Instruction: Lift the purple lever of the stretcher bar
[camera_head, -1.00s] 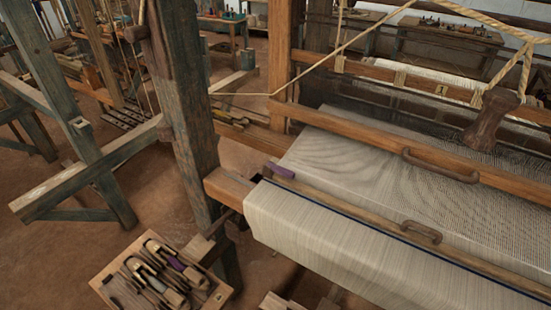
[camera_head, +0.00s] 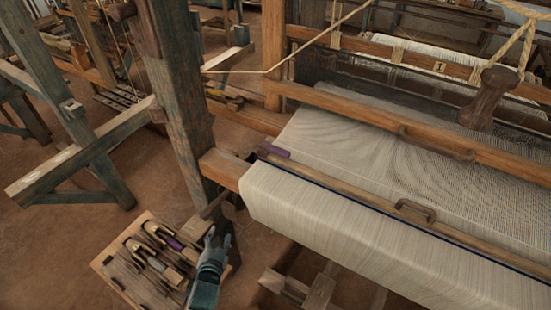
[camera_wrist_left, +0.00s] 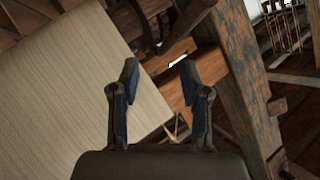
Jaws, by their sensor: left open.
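The stretcher bar (camera_head: 340,187) is a long wooden bar lying across the pale woven cloth. Its purple lever (camera_head: 275,150) lies low at the bar's left end, close to the loom's left post. My left gripper (camera_head: 217,238) is at the bottom left of the head view, below and left of the lever and well apart from it. It is open and empty. In the left wrist view the two spread fingers (camera_wrist_left: 160,70) point toward the cloth edge and wooden frame. I cannot make out the lever there. My right gripper is not in view.
A wooden tray (camera_head: 107,262) with several shuttles is on the left, beside my left gripper. The thick upright post (camera_head: 180,95) stands left of the lever.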

